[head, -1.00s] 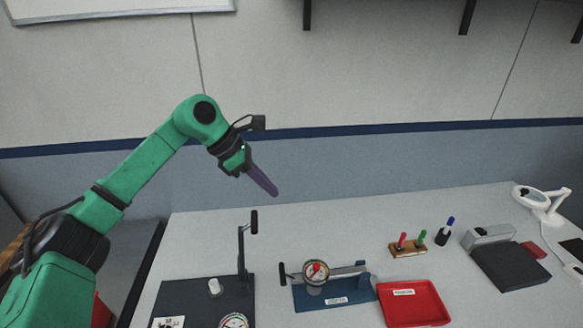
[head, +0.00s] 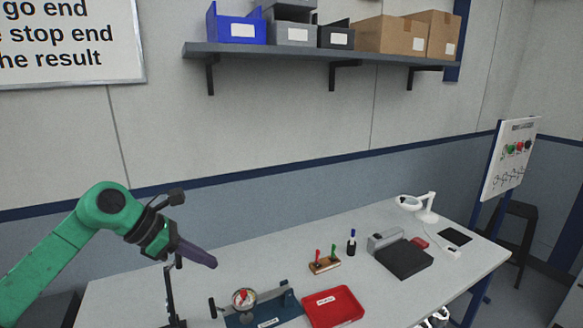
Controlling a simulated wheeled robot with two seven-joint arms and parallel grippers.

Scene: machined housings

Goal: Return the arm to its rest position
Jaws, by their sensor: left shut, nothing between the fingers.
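My left arm is green and comes in from the left in the head view. Its gripper (head: 199,253) has dark purple-grey fingers that are shut with nothing between them. The fingers point right and slightly down, raised above the left part of the workbench (head: 370,245). In the picture they overlap the top of a dark upright stand (head: 171,290). My right gripper is not in view.
A blue fixture (head: 262,308) with a round gauge (head: 244,299), a red tray (head: 333,307), a marker holder (head: 324,264) and a dark plate (head: 404,258) stand on the bench. A white magnifier lamp (head: 427,206) is farther back. A shelf (head: 320,54) with bins hangs above.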

